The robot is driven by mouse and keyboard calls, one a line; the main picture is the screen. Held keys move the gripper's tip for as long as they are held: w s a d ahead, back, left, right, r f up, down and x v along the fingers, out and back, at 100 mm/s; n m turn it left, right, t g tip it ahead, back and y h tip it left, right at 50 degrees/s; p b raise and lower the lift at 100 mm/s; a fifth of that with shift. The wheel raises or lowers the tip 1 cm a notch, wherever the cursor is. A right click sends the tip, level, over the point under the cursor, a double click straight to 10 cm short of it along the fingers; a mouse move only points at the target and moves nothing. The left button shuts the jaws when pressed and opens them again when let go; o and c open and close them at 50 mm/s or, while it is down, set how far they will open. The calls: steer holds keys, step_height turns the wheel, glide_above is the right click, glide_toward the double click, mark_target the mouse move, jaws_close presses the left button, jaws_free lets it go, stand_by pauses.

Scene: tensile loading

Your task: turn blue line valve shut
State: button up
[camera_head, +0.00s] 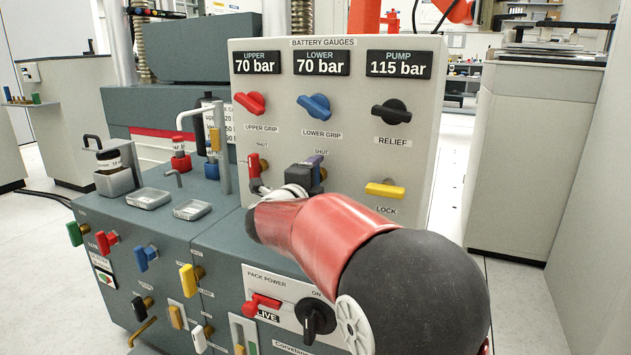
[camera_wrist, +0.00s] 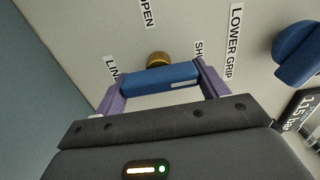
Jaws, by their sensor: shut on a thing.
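The blue line valve handle (camera_wrist: 160,78) is a blue bar in front of a brass stem (camera_wrist: 157,60) on the pale panel. In the wrist view it runs across between the two purple fingers of my gripper (camera_wrist: 161,84), which are shut on its ends. The SHUT label (camera_wrist: 199,52) is beside the right finger, the OPEN label (camera_wrist: 147,13) is above, and a partly covered LINE label (camera_wrist: 111,70) is at left. In the head view my gripper (camera_head: 305,172) is at the panel's lower middle, and my wrist and fingers hide most of the handle.
A red line valve (camera_head: 254,168) sits close to the left of my gripper. The blue lower grip knob (camera_head: 314,107) is above it, also at right in the wrist view (camera_wrist: 298,52). The yellow lock knob (camera_head: 385,190) is to the right. The grey bench (camera_head: 215,235) stands below.

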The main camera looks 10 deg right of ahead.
steer(key=shift+f, duration=0.1)
steer(key=o, duration=1)
steer(key=v, duration=0.7)
steer(key=shift+s+a, duration=0.25)
steer(key=shift+s, duration=0.05)
